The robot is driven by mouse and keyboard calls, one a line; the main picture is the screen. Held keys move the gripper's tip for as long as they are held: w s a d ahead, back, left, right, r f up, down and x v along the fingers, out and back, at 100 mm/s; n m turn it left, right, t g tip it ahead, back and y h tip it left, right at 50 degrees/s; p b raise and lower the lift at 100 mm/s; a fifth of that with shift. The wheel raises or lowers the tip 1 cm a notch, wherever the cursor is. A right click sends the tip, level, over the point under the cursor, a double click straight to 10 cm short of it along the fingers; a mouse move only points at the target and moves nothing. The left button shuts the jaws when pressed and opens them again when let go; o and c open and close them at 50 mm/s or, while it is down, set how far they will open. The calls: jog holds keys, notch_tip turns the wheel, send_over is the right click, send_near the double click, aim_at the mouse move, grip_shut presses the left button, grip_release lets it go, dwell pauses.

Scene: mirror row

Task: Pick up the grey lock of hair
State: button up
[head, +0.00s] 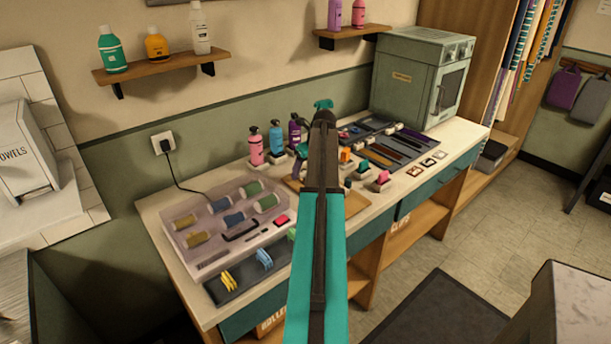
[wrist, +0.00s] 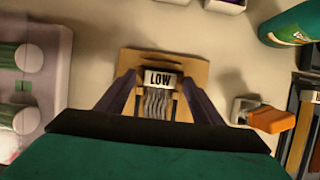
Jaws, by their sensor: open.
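The grey lock of hair (wrist: 158,103) lies on a tan board (wrist: 193,66) in the wrist view, with a white label reading "LOW" (wrist: 159,79) at its top end. My gripper (wrist: 159,80) is open, with one dark finger on each side of the lock and label. Gaps show between the fingers and the lock, and I cannot tell the height above the board. The lock's lower end is hidden by my gripper's body. In the head view my arm hides the lock; part of a wooden board (head: 347,210) shows beside it.
A tray of hair rollers (head: 190,240) lies left on the counter. Pink (head: 256,148) and blue (head: 276,142) bottles stand behind. An orange clip (wrist: 273,118) sits close to the right finger. A dark tray (head: 372,140) and a green cabinet (head: 418,85) are farther right.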

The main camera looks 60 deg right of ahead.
dwell(0.5)
jog(key=c, duration=1.2)
notch_tip(320, 180, up, 10)
jog(key=shift+b, duration=0.9)
jog(key=shift+w, duration=0.1)
